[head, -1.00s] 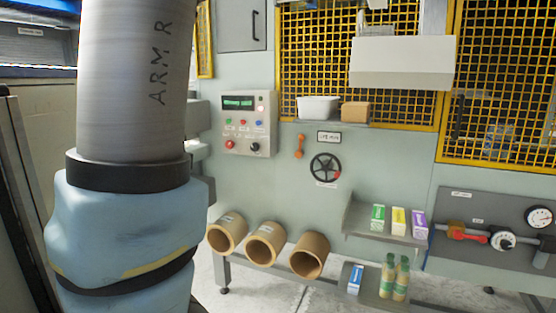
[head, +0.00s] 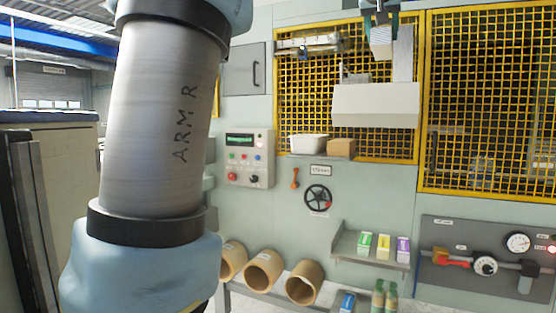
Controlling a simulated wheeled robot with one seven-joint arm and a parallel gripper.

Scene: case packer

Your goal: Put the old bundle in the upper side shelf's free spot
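My arm rises at the left and leaves the top of the view. My gripper (head: 380,17) shows at the top edge, cut off by it. It seems shut on a pale ribbed block, which I take for the old bundle (head: 381,42), hanging in front of the mesh. The upper side shelf (head: 343,243) is a grey ledge, lower right of centre. It bears a green, a yellow and a purple carton. Bare shelf shows at its left end. The bundle is well above the shelf and apart from it.
A lower shelf holds a blue carton (head: 347,302) and green-topped bottles (head: 378,297), cut off below. Three brown tubes (head: 303,283) lie to the left. A white tub (head: 309,144) and brown box (head: 341,148) stand on a ledge under a pale hood (head: 375,105).

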